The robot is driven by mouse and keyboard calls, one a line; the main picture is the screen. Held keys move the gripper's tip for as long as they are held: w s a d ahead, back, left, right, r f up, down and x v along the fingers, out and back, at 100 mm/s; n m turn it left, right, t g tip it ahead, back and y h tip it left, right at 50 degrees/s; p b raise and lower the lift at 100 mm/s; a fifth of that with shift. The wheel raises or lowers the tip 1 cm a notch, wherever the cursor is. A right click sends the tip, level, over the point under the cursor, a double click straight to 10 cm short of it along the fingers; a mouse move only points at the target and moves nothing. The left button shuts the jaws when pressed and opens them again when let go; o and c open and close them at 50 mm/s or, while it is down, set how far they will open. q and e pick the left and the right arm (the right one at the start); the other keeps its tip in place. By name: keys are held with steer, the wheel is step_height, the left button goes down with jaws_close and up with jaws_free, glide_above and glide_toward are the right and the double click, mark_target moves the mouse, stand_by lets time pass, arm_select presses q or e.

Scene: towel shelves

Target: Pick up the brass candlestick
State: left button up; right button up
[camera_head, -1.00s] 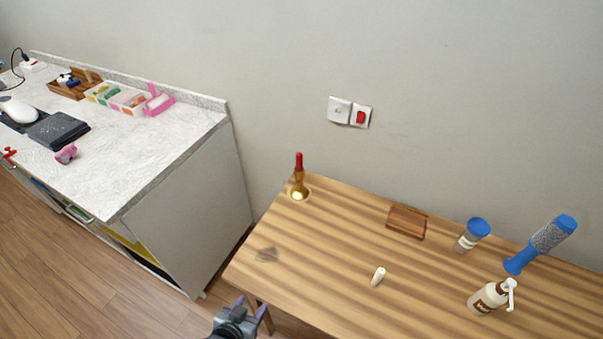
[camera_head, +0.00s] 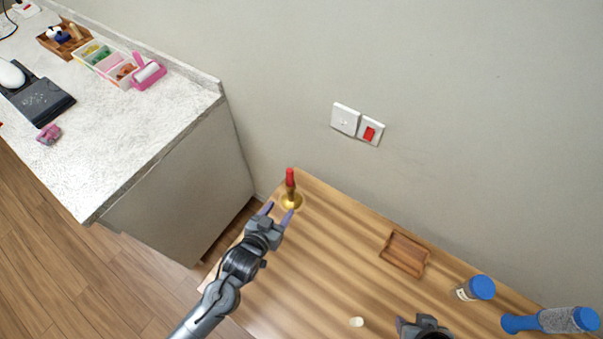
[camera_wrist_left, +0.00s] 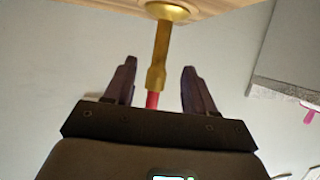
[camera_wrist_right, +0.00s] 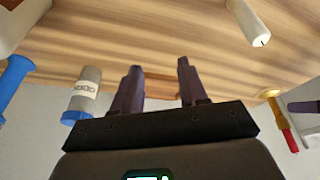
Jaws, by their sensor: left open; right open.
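The brass candlestick (camera_head: 291,197) with a red candle (camera_head: 290,177) stands upright at the far left corner of the wooden table. My left gripper (camera_head: 279,212) is open just in front of it. In the left wrist view the candlestick (camera_wrist_left: 161,50) shows between and beyond the open fingers (camera_wrist_left: 158,80), which do not visibly touch it. My right gripper (camera_wrist_right: 158,80) is open and empty over the table. In the head view only part of it (camera_head: 422,322) shows at the bottom edge. The candlestick also shows at the right of the right wrist view (camera_wrist_right: 280,115).
A small white cylinder (camera_head: 356,322) is near the front. A marble-topped cabinet (camera_head: 150,130) stands left. The wall is close behind the candlestick.

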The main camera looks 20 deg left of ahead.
mark_target(290, 196)
arm_select(q)
steer(key=x, duration=0.5)
steer(key=shift+w+d+f, duration=0.1)
steer(key=shift+w, duration=0.2)
steer(key=shift+x, duration=2.8)
steer(key=shift+w, duration=0.1)
steer(key=shift+r, duration=0.25)
jaws_close()
